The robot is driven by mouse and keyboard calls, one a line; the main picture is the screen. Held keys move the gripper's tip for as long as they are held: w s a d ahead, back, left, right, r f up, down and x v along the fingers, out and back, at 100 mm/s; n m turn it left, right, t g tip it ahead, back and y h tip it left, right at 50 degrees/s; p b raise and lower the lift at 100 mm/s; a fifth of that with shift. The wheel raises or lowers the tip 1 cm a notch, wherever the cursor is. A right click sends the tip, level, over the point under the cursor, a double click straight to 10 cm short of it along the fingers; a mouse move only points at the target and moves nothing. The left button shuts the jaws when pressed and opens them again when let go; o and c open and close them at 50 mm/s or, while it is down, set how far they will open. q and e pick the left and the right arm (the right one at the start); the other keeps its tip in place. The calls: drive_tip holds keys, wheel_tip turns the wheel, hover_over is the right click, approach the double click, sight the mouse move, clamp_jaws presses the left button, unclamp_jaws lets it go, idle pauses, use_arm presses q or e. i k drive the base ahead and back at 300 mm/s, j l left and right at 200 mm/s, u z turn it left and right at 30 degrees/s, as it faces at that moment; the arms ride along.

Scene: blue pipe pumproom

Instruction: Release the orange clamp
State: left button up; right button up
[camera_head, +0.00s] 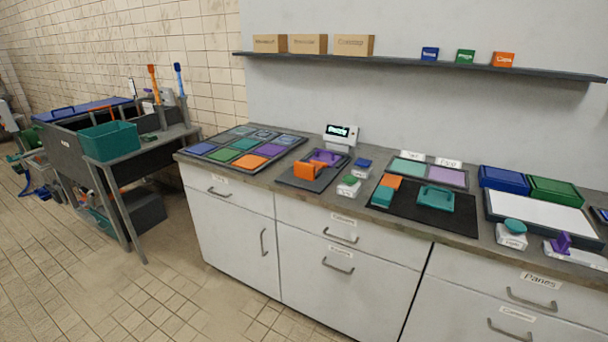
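The orange clamp (308,169) stands on a dark square base plate (291,181) on the counter, left of centre. A purple piece (326,158) sits right behind it and is partly hidden by it. From here I cannot tell whether the clamp is closed on anything. Neither of my grippers shows in the head view.
A small display (341,136) stands behind the clamp. A tray of coloured tiles (246,147) lies to its left, and a dark mat (408,212) with teal and orange pieces to its right. A shelf (420,64) runs above. Tiled floor in front is clear.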

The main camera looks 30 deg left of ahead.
sight(301, 170)
drive_tip(key=i+j+z, duration=0.25)
drive_tip(key=j, duration=0.45)
drive_tip(key=j+z, duration=0.3)
drive_tip(key=j, duration=0.4)
drive_tip(key=i+j+z, duration=0.1)
drive_tip(key=j+z, duration=0.15)
drive_tip(key=j, duration=0.5)
drive_tip(key=j+z, duration=0.3)
drive_tip(key=j, duration=0.4)
drive_tip(key=k+j+z, duration=0.1)
drive_tip(key=j+z, duration=0.15)
drive_tip(key=j, duration=0.5)
drive_tip(key=k+j+z, duration=0.15)
drive_tip(key=j+z, duration=0.15)
drive_tip(key=j, duration=0.4)
